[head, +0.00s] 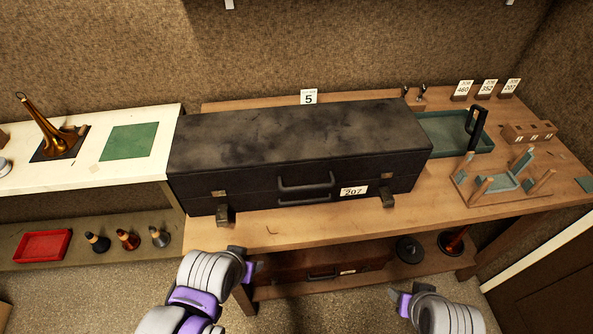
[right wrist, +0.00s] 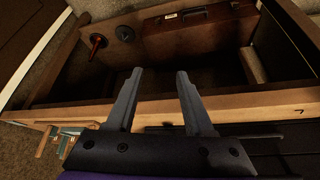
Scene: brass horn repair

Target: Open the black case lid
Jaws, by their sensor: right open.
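The black case (head: 300,140) lies on the wooden bench with its lid (head: 290,135) shut. Its front carries a handle (head: 305,182), two latches and a tag reading 207 (head: 354,191). My left gripper (head: 247,266) is in front of the bench, below the case's front left corner and apart from it; its jaws are too unclear to read. My right gripper (head: 401,300) is low in front of the bench, right of the case's middle. In the right wrist view it (right wrist: 157,95) is open and empty, facing the bench edge, with part of a dark case at the lower right.
A green tray (head: 448,125) and a wooden rack (head: 500,180) stand right of the case. A white table (head: 60,180) with a brass horn (head: 52,130) is at left. A brown case (head: 325,262) lies on the lower shelf.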

